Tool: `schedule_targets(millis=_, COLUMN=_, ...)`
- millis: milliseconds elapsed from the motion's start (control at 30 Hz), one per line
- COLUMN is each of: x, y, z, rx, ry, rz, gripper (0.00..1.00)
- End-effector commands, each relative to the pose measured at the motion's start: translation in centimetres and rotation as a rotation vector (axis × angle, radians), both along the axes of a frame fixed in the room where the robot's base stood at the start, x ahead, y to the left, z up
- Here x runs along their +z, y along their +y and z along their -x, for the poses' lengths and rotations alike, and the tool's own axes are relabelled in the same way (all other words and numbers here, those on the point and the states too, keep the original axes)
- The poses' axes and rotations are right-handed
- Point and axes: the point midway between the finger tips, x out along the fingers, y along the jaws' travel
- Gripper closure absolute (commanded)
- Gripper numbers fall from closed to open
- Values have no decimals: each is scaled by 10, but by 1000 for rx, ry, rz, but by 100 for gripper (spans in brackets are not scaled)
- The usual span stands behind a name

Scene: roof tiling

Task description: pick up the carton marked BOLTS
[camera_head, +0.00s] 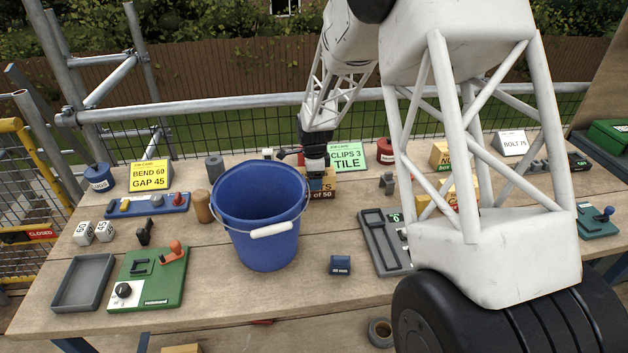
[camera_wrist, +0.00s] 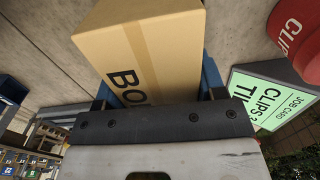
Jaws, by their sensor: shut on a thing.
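The tan carton (camera_wrist: 140,45) fills the upper middle of the wrist view, with the dark letters "BO" showing and the rest of the word hidden. My gripper (camera_wrist: 160,88) is shut on it, one blue finger on each side. In the head view my gripper (camera_head: 315,172) points down just right of the blue bucket.
The blue bucket (camera_head: 258,215) stands close left of the carton. A green "CLIPS 3 TILE" card (camera_head: 348,157) and a red tin (camera_head: 385,151) are behind it, to the right. A grey tray (camera_head: 378,240) and a small blue block (camera_head: 340,265) lie nearer. Other tan cartons (camera_head: 440,155) stand right, partly behind my arm.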

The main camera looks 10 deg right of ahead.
Motion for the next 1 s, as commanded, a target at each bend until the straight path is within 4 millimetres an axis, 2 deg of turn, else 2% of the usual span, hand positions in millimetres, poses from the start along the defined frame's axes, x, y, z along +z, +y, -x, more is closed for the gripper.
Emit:
schedule_targets(millis=267, x=28, y=0, z=-1, rx=0, ry=-3, rz=0, gripper=75)
schedule_targets(millis=700, x=87, y=0, z=-1, rx=0, ry=-3, rz=0, gripper=75)
schedule_targets(millis=1000, x=97, y=0, z=0, rx=0, ry=-1, rz=0, gripper=75)
